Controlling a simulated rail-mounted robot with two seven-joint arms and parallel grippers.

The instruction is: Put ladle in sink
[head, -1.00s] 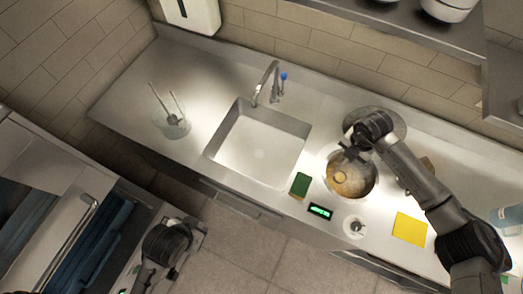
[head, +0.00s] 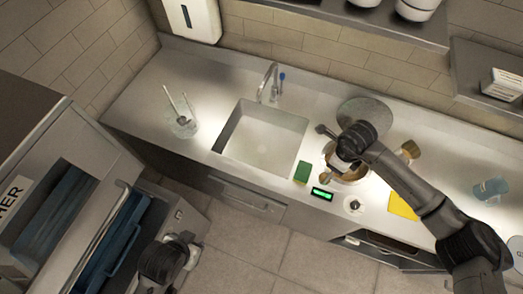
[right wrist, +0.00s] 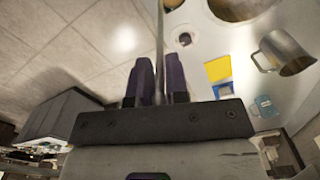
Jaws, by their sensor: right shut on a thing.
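My right gripper (right wrist: 160,85) is shut on the thin metal handle of the ladle (right wrist: 160,28) in the right wrist view. In the head view my right gripper (head: 338,150) is over the pot (head: 356,180); the arm hides much of the pot. The ladle's brownish bowl (head: 326,178) shows at the pot's left side; I cannot tell its exact height above the rim. The empty sink (head: 262,140) is sunk in the counter to the left of the pot. My left gripper (head: 190,256) is low at the lower left, away from the counter; its opening is unclear.
A green sponge (head: 302,172) and a green display (head: 321,193) lie between sink and pot. The tap (head: 268,80) stands behind the sink. A glass holder with utensils (head: 184,127) is to its left. A yellow cloth (head: 402,207) and blue mug (head: 490,189) are at right.

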